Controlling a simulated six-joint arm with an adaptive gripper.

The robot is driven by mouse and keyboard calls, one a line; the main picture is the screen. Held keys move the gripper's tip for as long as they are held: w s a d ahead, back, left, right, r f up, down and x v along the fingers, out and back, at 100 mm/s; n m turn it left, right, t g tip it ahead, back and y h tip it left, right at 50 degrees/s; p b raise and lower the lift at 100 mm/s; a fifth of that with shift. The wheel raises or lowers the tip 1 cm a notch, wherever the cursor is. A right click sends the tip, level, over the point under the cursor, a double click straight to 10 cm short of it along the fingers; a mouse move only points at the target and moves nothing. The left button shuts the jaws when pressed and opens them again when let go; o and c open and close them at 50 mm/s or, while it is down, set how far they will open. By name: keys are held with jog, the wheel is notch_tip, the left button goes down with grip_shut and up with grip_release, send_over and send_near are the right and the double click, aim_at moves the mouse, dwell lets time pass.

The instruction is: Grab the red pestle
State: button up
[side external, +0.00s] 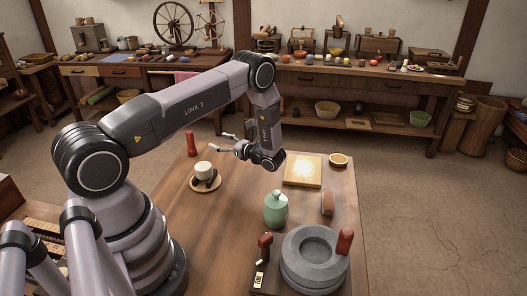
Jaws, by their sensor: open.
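A red upright pestle-shaped object (191,143) stands near the table's far left edge. My gripper (218,142) is open, with its two fingers pointing left toward that red object. A gap shows between the fingertips and the object, and nothing is seen between the fingers. A second red upright piece (344,241) stands on the right side of the grey stone quern (314,262) at the front right, and looks like its handle.
A green lidded jar (276,212), a pale wooden board (297,180), a small yellow bowl (339,160) and a brown rounded piece (327,203) are further right. The table's left front is clear.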

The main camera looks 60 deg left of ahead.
aim_at(192, 138)
jog(key=f, duration=0.2)
jog(key=m, duration=0.1)
jog(key=shift+s+a+f+y, duration=0.3)
jog(key=shift+f+y, duration=0.1)
jog(key=x, duration=1.3)
jog(key=shift+a+f, duration=0.1)
jog(key=shift+a, duration=0.25)
grip_shut()
